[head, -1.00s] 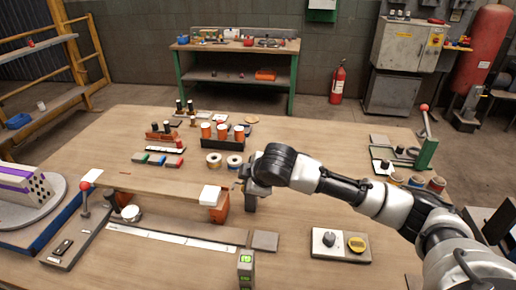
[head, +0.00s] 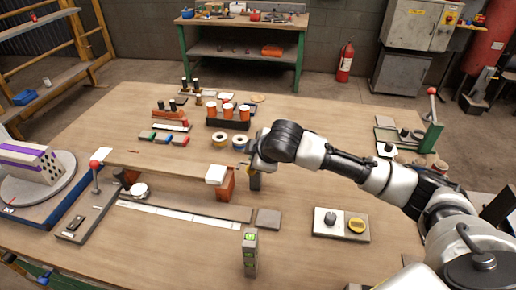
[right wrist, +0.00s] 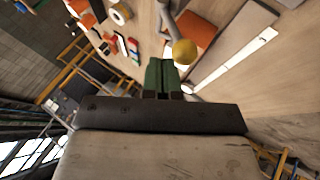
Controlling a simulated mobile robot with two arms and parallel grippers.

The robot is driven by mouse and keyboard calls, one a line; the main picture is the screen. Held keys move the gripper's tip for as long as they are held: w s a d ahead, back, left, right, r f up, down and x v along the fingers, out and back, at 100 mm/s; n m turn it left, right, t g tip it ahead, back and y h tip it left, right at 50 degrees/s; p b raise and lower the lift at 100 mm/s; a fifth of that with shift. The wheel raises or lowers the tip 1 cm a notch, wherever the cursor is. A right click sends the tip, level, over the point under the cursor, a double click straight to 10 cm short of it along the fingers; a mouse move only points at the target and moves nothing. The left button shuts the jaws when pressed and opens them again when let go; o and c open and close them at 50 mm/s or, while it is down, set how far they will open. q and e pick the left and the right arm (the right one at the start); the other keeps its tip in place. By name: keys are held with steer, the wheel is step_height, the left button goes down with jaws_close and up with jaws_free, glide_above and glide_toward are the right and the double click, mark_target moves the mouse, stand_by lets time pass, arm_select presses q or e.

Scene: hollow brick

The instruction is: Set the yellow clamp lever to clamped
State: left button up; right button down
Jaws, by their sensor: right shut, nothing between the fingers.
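The yellow ball knob (right wrist: 185,52) of the clamp lever shows in the right wrist view, on a grey rod (right wrist: 166,18). It is just right of my right gripper's fingertips; I cannot tell whether they touch. My right gripper (right wrist: 163,72) is shut and empty, its two green fingers together. In the head view my right gripper (head: 254,178) is low over the table, right of the white-topped orange block. There the arm and gripper mostly hide the yellow lever, so its setting cannot be read. My left gripper is out of view.
A long board (head: 160,165) spans to the orange block (head: 227,184). A red-knobbed lever (head: 95,164) stands at left. Tape rolls (head: 220,140) and orange cylinders (head: 228,111) are behind the gripper. A spirit level (head: 250,252) and a knob panel (head: 341,224) are in front.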

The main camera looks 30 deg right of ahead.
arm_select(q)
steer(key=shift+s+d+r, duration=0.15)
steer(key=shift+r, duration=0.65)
arm_select(e)
steer(key=v, duration=1.1)
steer(key=shift+r, duration=0.5)
steer(key=shift+w+d, duration=0.1)
